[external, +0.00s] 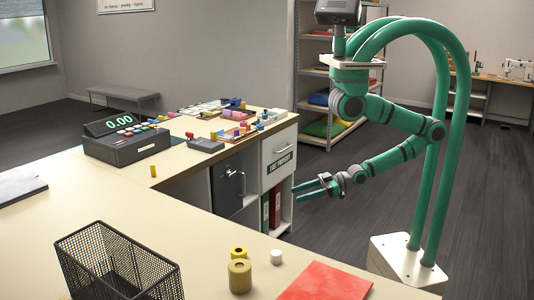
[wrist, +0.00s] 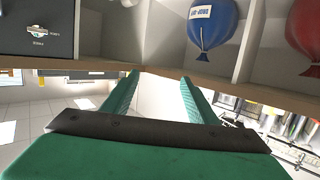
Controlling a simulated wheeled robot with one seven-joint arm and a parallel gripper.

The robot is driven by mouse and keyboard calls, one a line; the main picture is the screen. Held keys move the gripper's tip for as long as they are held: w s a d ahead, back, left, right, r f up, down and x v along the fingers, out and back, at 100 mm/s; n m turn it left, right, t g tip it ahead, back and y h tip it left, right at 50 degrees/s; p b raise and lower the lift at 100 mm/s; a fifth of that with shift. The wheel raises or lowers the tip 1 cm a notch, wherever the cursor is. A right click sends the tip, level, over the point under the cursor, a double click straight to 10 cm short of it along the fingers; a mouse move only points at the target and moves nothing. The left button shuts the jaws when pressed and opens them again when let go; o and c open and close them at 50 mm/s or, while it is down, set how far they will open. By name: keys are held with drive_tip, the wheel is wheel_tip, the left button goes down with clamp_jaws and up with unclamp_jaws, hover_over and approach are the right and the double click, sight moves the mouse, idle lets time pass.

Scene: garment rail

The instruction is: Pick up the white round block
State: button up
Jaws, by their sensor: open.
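The white round block (external: 276,257) stands on the cream counter in the external view, near the counter's right edge. In the wrist view my gripper (wrist: 158,78) also shows two separate green fingers. I cannot make out the white block in the wrist view.
A yellow ring-shaped piece (external: 239,252) is close to the block's left. A black mesh basket (external: 118,262) stands further left. A cash register (external: 125,138) and small coloured pieces sit on the far counter. In the wrist view, blue (wrist: 207,25) and red (wrist: 305,28) bags fill cubbies.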

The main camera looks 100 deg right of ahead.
drive_tip(key=shift+c, duration=0.8)
